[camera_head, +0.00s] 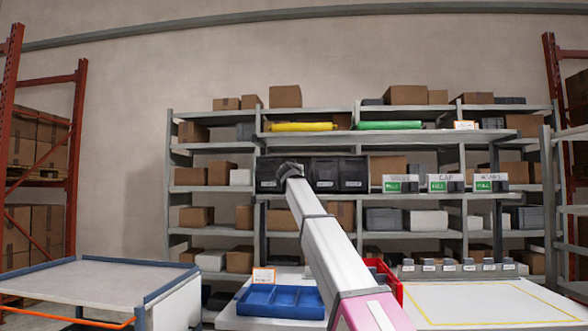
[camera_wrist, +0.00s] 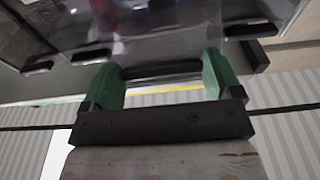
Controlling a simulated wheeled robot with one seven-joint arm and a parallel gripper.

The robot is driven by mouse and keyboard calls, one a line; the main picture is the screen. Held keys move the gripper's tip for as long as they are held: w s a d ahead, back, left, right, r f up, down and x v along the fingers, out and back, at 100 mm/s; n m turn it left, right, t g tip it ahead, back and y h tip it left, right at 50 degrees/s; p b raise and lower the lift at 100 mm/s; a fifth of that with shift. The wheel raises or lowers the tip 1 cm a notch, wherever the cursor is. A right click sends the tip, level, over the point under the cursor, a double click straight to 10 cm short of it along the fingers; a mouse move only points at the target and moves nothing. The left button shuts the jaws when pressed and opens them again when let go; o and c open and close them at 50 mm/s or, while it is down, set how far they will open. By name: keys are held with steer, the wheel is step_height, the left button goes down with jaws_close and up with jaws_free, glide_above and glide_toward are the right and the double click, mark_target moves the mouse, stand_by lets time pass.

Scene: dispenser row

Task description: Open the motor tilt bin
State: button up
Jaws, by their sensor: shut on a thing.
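A row of dark tilt bins (camera_head: 325,174) sits on the middle shelf, with three fronts showing. My gripper (camera_head: 289,171) is at the left part of this row, and my arm covers part of the bins there. In the wrist view my gripper (camera_wrist: 161,82) has its two green fingers on either side of a dark handle bar (camera_wrist: 162,70) and is shut on it. The bar belongs to a see-through bin front (camera_wrist: 165,22). No label reads as motor, and I cannot tell how far this front is tilted.
Other dark handles (camera_wrist: 90,56) lie close beside my fingers. White-labelled dispensers (camera_head: 447,183) stand to the right of the bins. A yellow item (camera_head: 303,127) and a green item (camera_head: 388,125) lie on the shelf above. Below are a blue tray (camera_head: 268,300) and a red bin (camera_head: 384,275).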

steer(key=shift+s+f, duration=0.4)
steer(key=shift+f, duration=0.5)
steer(key=shift+s+f, duration=0.35)
steer(key=shift+f, duration=0.65)
steer(key=o, duration=1)
steer(key=shift+o, duration=0.5)
steer(key=shift+w, duration=0.15)
steer(key=s+f, duration=0.1)
steer(key=s, duration=0.9)
steer(key=shift+s+a+f, duration=0.2)
steer(key=shift+s+f, duration=0.05)
steer(key=shift+s, duration=0.15)
